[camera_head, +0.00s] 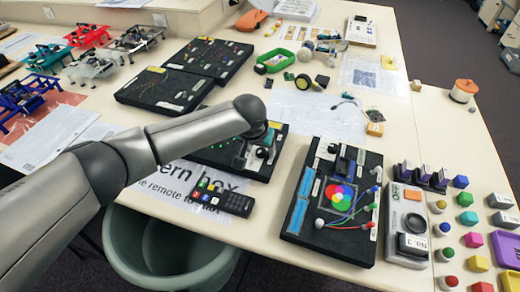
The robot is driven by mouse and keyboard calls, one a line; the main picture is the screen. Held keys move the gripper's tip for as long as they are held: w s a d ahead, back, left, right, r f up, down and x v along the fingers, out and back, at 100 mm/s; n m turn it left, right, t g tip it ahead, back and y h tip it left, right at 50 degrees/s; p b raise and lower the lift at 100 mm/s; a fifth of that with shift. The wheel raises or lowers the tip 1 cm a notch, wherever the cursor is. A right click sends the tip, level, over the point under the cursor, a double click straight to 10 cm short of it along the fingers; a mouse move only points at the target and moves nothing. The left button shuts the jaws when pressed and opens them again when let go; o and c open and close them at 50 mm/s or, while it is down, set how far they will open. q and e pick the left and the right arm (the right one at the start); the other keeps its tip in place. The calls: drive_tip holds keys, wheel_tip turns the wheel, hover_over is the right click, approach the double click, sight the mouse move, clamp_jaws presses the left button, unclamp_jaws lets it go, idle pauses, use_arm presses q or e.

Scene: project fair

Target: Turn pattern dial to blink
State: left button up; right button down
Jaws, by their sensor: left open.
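The black pattern board (207,155) lies in the middle of the table, behind a white sheet whose visible text ends in "ern box". My left arm reaches over it from the left. My left gripper (254,158) is open and points down at the right part of the board. The pattern dial cannot be made out, as the gripper and wrist cover that part. Whether the fingers are around or touching the dial cannot be told. A few small green lights show on the board left of the gripper. My right gripper is not in view.
A black remote (222,197) lies on the white sheet (175,190) in front of the board. A black colour-light board (335,235) stands to the right. A grey bin (165,245) is below the table edge. Two black boards (208,58) lie behind.

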use_arm(q)
drive_tip(key=shift+c, duration=0.4)
clamp_jaws()
